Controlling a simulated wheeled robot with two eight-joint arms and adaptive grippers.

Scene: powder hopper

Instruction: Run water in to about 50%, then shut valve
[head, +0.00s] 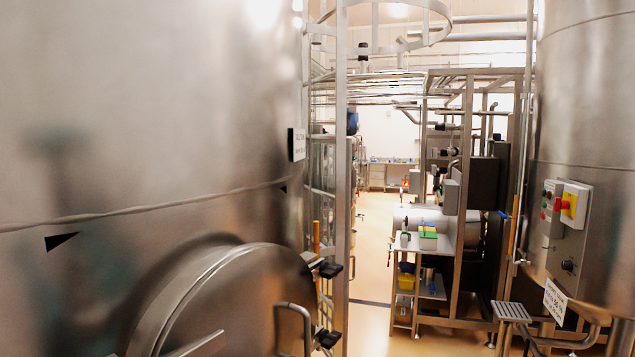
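Neither of my grippers shows in the head view. A large steel tank (150,120) fills the left side, with a round hatch (235,300) low on it. The hatch has a bent handle and dark knobs (331,270) at its right edge. I see no water or level reading, and I cannot pick out the water valve. A second steel tank (590,100) stands at the right. It carries a grey control panel (569,238) with green and red buttons, a black knob and a red-and-yellow rotary switch (569,205).
A metal frame with pipes and dark boxes (483,183) stands in the middle back. Before it is a small shelf unit (434,241) with a green-topped box. A ladder post (341,180) rises beside the left tank. A step (511,311) and pipe sit low right. The aisle floor (374,245) is clear.

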